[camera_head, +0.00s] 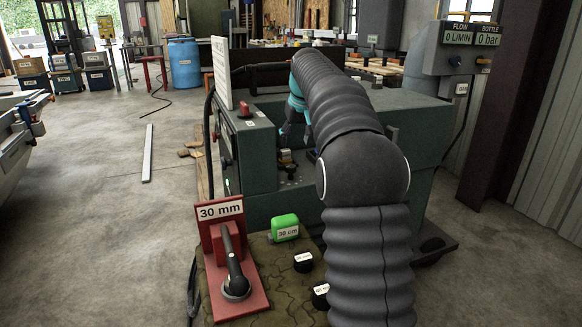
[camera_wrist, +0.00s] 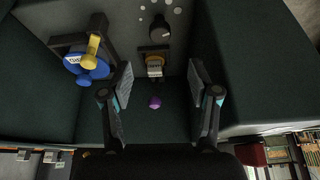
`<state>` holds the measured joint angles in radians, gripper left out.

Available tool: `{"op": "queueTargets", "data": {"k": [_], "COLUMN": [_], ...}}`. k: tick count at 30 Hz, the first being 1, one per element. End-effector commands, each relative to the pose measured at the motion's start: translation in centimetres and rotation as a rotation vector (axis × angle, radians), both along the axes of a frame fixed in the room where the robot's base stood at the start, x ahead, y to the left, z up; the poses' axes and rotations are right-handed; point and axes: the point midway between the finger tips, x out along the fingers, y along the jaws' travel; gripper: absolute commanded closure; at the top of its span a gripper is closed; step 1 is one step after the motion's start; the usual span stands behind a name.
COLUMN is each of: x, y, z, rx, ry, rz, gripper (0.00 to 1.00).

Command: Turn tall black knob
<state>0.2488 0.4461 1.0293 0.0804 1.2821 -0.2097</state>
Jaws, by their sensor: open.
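A black knob (camera_wrist: 160,28) with an arc of pale dots around it sits on the grey-green panel, at the top middle of the wrist view. It looks like the tall black knob, though its height is hard to judge. My gripper (camera_wrist: 160,86) is open and empty, its two fingers spread left and right. The knob lies beyond the fingertips, between their lines, and is not touched. In the head view my arm reaches over the green machine (camera_head: 258,160) and mostly hides the gripper. I cannot pick out this knob there.
Near the knob are a yellow-orange labelled part (camera_wrist: 155,66), a purple ball (camera_wrist: 155,102) and a blue wheel (camera_wrist: 88,66) with a yellow handle. A red stand (camera_head: 256,299) with a black lever and a green labelled block (camera_head: 285,227) stand in front. Open floor lies left.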

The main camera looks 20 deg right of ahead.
Motion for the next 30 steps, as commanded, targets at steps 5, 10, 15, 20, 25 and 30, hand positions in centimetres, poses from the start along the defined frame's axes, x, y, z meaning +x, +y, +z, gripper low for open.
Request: {"op": "queueTargets", "data": {"k": [5, 10, 15, 20, 25, 30], "x": [1.2, 2.5, 3.5, 4.1, 4.3, 4.3], "y": [0.0, -0.1, -0.1, -0.2, -0.2, -0.2], "z": [-3.4, -6.2, -8.6, -9.9, -10.4, -10.4], "rx": [0.001, 0.0, 0.0, 0.0, 0.0, 0.0], "ry": [0.004, 0.002, 0.002, 0.0, -0.001, -0.001], "rz": [0.0, 0.0, 0.0, 0.0, 0.0, 0.0], "gripper": [0.39, 0.39, 0.39, 0.39, 0.39, 0.39]}}
